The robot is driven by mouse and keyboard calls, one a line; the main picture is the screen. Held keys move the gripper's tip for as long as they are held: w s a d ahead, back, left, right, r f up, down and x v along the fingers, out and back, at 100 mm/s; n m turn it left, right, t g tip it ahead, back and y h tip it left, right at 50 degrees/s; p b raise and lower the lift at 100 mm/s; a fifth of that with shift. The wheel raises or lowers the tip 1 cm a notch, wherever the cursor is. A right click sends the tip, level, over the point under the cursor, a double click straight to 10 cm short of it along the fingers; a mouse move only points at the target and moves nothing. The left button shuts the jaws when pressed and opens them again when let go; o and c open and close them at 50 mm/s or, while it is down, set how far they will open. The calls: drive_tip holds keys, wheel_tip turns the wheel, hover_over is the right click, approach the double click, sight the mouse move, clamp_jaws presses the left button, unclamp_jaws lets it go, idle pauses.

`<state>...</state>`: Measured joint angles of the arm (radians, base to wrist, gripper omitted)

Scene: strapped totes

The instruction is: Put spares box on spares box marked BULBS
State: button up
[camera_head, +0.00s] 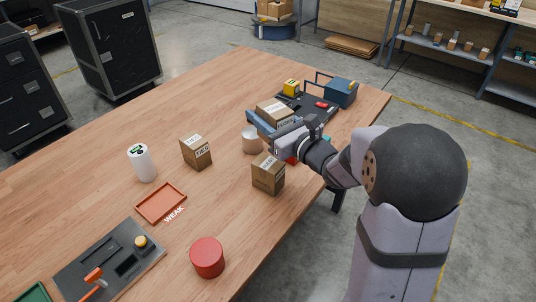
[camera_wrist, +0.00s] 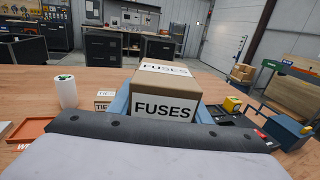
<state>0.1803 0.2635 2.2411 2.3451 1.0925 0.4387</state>
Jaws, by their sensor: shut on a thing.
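A brown cardboard spares box with a white FUSES label (camera_wrist: 163,107) is directly in front of my gripper. It also shows in the head view (camera_head: 274,111), toward the far right of the table. My gripper (camera_head: 287,130) is shut on this box, though the fingertips are largely hidden by the wrist. A second brown box (camera_head: 268,174) stands on the table nearer the camera; its label is too small to read surely. A third box, labelled TIES (camera_head: 196,152), stands to its left, and also shows in the wrist view (camera_wrist: 105,100).
A blue piece (camera_head: 256,122) shows beside the FUSES box. A dark tray with a yellow item (camera_head: 291,87) and a blue bin (camera_head: 341,92) are beyond. An orange tray (camera_head: 161,203), white canister (camera_head: 142,162) and red cylinder (camera_head: 207,257) stand nearer.

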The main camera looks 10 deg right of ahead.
sight(257, 106)
drive_tip(key=shift+w+d+r, duration=0.15)
drive_tip(key=shift+d+r, duration=0.8)
drive_tip(key=shift+r+n+p, duration=0.25)
drive_tip(key=shift+n+p, duration=0.05)
drive_tip(key=a+g+y, duration=0.1)
drive_tip(key=s+a+n+y, duration=0.1)
drive_tip(key=a+n+g+y, duration=0.1)
drive_tip(key=shift+s+a+r+g, duration=0.3)
drive_tip(key=shift+s+a, duration=0.05)
drive_tip(key=shift+s, duration=0.05)
drive_tip(key=shift+s+a+n+y, duration=0.3)
drive_tip(key=shift+s+a+y, duration=0.1)
drive_tip(key=shift+y, duration=0.1)
drive_tip(key=shift+f+p, duration=0.35)
drive_tip(key=shift+f, duration=4.6)
drive_tip(key=shift+f, duration=0.15)
drive_tip(key=o, duration=1.1)
drive_tip(key=shift+o, duration=0.2)
